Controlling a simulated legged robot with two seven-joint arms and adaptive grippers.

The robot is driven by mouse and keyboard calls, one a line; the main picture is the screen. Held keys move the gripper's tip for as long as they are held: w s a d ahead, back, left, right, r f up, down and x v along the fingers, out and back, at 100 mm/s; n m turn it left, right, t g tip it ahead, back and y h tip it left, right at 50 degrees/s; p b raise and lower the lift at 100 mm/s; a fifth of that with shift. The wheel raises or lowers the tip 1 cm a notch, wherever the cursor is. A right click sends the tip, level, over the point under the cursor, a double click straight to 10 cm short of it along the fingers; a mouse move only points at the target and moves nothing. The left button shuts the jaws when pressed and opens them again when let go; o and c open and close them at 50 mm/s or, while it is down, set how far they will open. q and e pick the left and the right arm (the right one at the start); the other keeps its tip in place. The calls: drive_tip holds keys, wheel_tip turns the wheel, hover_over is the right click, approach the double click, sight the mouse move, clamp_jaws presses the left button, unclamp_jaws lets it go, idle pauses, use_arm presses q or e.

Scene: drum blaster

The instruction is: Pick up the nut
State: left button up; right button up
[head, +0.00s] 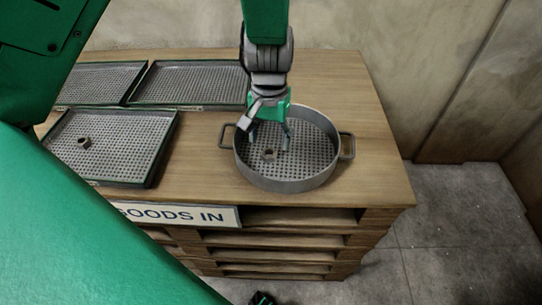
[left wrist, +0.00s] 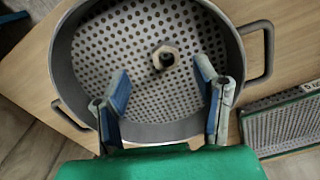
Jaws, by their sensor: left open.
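A small metal nut (head: 269,154) lies on the perforated floor of a round grey basket (head: 285,186) with two side handles. In the left wrist view the nut (left wrist: 165,58) shows its hex outline and dark hole, and the basket's rim (left wrist: 62,62) curves around it. My left gripper (head: 270,143) points down into the basket above the nut. Its two blue-padded fingers (left wrist: 163,72) are open and empty, with the nut just beyond the gap between their tips. Another nut-like ring (head: 84,142) lies on the front left tray.
The wooden bench (head: 375,178) carries the basket and perforated trays: the front left tray (head: 130,145) and two behind, one a back tray (head: 195,82). A "GOODS IN" sign (head: 180,215) is on the bench front. Bench right of the basket is clear. A wall (head: 440,80) stands behind.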

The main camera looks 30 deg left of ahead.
sight(268, 155)
use_arm(q)
drive_tip(key=shift+w+d+f, duration=0.1)
drive_tip(key=shift+w+f, duration=0.05)
drive_tip(key=shift+f, duration=0.55)
drive_tip(key=shift+a+f, duration=0.2)
drive_tip(key=shift+f, duration=0.05)
drive_tip(key=f+b, duration=0.1)
drive_tip(key=f, duration=0.1)
drive_tip(key=a+f, duration=0.1)
drive_tip(key=f, duration=0.1)
drive_tip(key=shift+f+b, duration=0.4)
drive_tip(key=shift+d+f, duration=0.1)
drive_tip(key=shift+d+r, duration=0.2)
drive_tip(key=shift+d, duration=0.1)
drive_tip(key=shift+c, duration=0.4)
clamp_jaws()
drive_tip(key=shift+a, duration=0.1)
